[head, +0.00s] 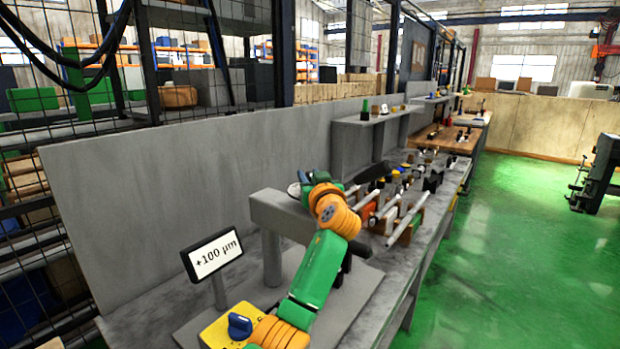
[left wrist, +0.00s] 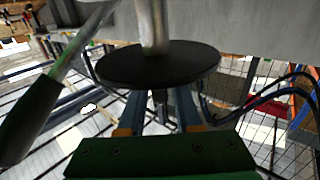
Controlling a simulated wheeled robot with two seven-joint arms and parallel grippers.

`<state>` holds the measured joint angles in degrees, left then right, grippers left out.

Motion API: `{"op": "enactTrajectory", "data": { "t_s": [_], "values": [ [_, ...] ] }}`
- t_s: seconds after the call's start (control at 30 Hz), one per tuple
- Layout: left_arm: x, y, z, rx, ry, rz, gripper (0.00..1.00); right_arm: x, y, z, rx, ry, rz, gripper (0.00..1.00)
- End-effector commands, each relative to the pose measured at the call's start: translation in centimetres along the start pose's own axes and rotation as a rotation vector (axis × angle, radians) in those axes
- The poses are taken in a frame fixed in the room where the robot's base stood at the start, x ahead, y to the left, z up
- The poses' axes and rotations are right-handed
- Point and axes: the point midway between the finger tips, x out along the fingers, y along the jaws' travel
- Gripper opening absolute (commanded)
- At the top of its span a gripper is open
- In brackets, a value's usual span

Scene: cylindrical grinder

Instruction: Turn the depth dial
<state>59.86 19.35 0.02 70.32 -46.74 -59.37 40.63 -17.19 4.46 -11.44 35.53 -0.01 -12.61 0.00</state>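In the head view a yellow box (head: 222,331) with a blue knob (head: 240,326) stands at the lower middle, partly behind my arm. A tilted display (head: 212,257) above it reads +100 µm. In the left wrist view a black round disc (left wrist: 158,66) sits on a metal shaft (left wrist: 152,25), with a black-gripped lever (left wrist: 28,118) at left. I cannot tell whether the disc or the knob is the depth dial. My left gripper (left wrist: 159,100) has its fingers apart, just at the disc; the disc hides the tips and any contact. My right gripper is not in view.
A grey grinder beam (head: 285,214) on posts stands beside my left arm. A bench (head: 150,328) runs along a grey back panel (head: 180,175). Several rods and blocks (head: 385,215) crowd the bench beyond. The green floor (head: 510,260) at right is open.

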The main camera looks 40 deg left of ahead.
Motion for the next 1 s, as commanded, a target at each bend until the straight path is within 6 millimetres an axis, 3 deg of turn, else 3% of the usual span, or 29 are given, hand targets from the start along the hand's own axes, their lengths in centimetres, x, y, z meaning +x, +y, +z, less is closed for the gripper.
{"op": "enactTrajectory", "data": {
  "t_s": [0.37, 0.7, 1.0],
  "values": [
    [-0.3, 0.1, 0.2, -0.001, -0.001, 0.001, 0.5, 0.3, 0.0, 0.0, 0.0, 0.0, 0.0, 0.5],
    [-6.5, 0.1, 0.4, -0.001, 0.001, 0.002, 0.5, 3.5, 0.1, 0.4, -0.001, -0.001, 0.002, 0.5],
    [-7.1, 0.0, 0.1, 0.001, -0.002, 0.0, 0.5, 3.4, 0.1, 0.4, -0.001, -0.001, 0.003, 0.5]
  ]
}}
